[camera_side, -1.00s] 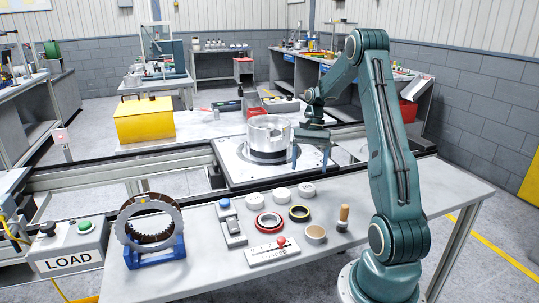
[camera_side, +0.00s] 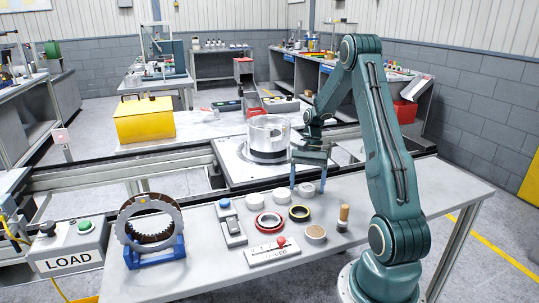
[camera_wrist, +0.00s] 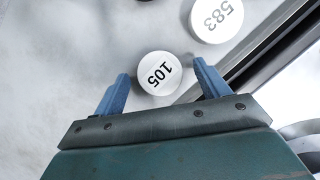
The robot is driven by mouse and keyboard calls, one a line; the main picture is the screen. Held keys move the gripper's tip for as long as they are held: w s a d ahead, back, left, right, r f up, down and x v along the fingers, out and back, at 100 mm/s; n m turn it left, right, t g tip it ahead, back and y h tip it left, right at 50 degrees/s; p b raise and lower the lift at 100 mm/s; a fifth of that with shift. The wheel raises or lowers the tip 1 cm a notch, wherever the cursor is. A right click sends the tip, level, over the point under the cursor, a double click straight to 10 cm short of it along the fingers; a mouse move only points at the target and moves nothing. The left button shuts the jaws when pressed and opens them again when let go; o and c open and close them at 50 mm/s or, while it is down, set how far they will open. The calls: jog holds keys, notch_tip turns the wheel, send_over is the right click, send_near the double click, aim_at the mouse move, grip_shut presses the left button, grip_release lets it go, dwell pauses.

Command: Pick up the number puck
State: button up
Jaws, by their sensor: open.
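My gripper (camera_wrist: 161,76) is open and empty, with its two blue fingers pointing down over the bench. A white round puck marked 105 (camera_wrist: 159,72) lies on the bench between the fingertips in the wrist view, with a gap to each finger. A second white puck marked 583 (camera_wrist: 216,17) lies beyond it, up and to the right. In the side view my gripper (camera_side: 308,189) is low over the right-hand puck (camera_side: 306,189) of a row. Two more white pucks, the middle one (camera_side: 280,195) and the left one (camera_side: 254,200), lie to its left.
A red ring (camera_side: 268,222), a yellow-black ring (camera_side: 299,213), a round tan piece (camera_side: 315,234) and a wooden-handled tool (camera_side: 343,217) lie in front. A dark rail edge runs close by.

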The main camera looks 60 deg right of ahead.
aim_at(307, 185)
jog(key=shift+c, duration=0.2)
jog(key=c, duration=1)
jog(key=shift+r, duration=0.1)
notch_tip(307, 185, up, 10)
dwell(0.7)
